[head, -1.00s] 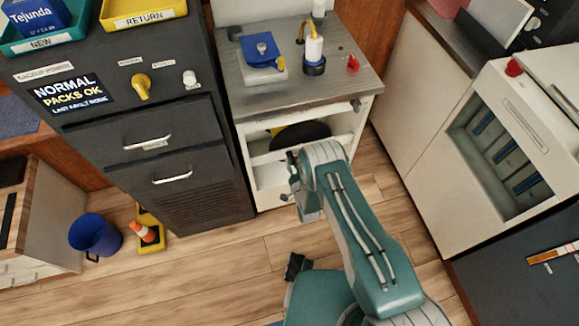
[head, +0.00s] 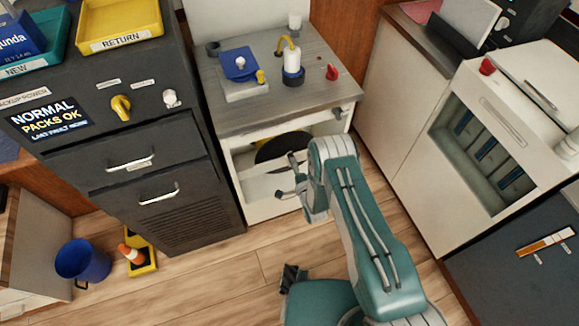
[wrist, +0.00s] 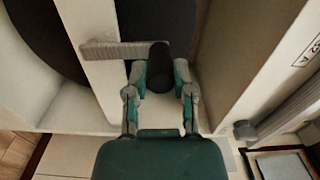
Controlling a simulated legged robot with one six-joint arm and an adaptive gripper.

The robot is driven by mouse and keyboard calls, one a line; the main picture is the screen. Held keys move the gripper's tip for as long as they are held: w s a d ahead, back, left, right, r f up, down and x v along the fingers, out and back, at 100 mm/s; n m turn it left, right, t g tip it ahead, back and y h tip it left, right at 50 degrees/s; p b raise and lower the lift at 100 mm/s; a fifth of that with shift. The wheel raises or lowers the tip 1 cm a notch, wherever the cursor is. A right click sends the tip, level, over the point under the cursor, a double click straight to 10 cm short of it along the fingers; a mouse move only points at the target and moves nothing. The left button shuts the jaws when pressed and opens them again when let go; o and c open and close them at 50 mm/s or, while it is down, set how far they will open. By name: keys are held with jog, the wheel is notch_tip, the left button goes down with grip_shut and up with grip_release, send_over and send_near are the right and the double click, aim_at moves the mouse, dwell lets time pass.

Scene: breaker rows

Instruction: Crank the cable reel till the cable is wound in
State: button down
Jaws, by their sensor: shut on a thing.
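My gripper (wrist: 159,78) is shut on this handle, one finger on each side. In the head view my gripper (head: 292,190) is at the front of the bay, its fingertips hard to make out. The cable cannot be made out.
The worktop above the bay holds a blue-topped box (head: 240,70), a blue and white bottle (head: 292,65) and a red knob (head: 332,72). A dark drawer cabinet (head: 150,205) stands left. The wood floor (head: 210,285) in front is clear.

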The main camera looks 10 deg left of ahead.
jog(key=shift+w+d+m, duration=0.2)
jog(key=shift+d+m, duration=0.15)
jog(key=shift+m, duration=0.25)
jog(key=shift+d+f, duration=0.1)
jog(key=shift+c, duration=2.3)
grip_release()
jog(key=shift+w, duration=0.1)
jog(key=v, duration=1.2)
jog(key=shift+f, duration=0.1)
